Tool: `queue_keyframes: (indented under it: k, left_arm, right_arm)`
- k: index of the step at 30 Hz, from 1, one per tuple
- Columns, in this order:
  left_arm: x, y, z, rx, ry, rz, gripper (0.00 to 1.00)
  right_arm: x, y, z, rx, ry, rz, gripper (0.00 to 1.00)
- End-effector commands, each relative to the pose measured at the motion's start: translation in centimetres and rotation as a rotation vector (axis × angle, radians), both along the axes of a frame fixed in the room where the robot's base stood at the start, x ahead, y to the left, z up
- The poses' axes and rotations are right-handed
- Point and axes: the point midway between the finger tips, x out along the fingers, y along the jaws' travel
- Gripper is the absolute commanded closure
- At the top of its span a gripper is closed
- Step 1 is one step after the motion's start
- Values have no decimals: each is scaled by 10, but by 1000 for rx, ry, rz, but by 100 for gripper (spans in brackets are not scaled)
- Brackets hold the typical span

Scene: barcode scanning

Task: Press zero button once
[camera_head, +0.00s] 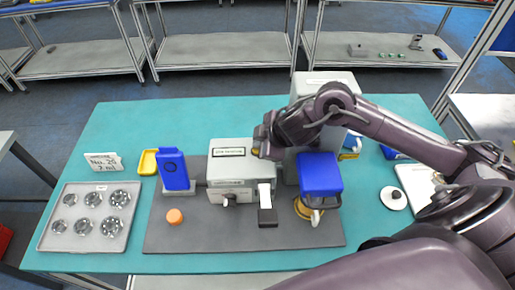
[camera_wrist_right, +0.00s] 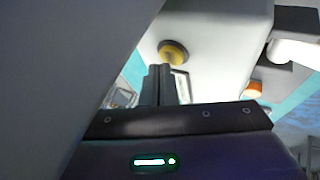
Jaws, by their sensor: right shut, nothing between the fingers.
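A grey machine box (camera_head: 229,172) with a printed label on top stands on the dark mat in the middle of the table. A round yellow button (camera_wrist_right: 173,53) shows on a pale grey face in the wrist view; I cannot read any marking on it. My right gripper (camera_head: 262,145) is at the upper right side of the box in the head view. In the wrist view the right gripper's fingers (camera_wrist_right: 166,84) are shut and empty, pointing toward the yellow button. I cannot tell whether they touch it. My left gripper is in neither view.
A blue scanner-like device (camera_head: 173,170) stands left of the box, and a blue-topped part (camera_head: 320,175) stands right. An orange piece (camera_head: 174,216) lies on the mat (camera_head: 190,240). A tray (camera_head: 60,243) of round metal parts is at the left.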

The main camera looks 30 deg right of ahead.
Motion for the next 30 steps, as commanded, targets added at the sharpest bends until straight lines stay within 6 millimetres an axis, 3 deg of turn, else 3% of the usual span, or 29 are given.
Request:
queue_keyframes:
  k: [30]
  left_arm:
    - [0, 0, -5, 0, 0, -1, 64]
  right_arm:
    - [-1, 0, -10, 0, 2, 0, 100]
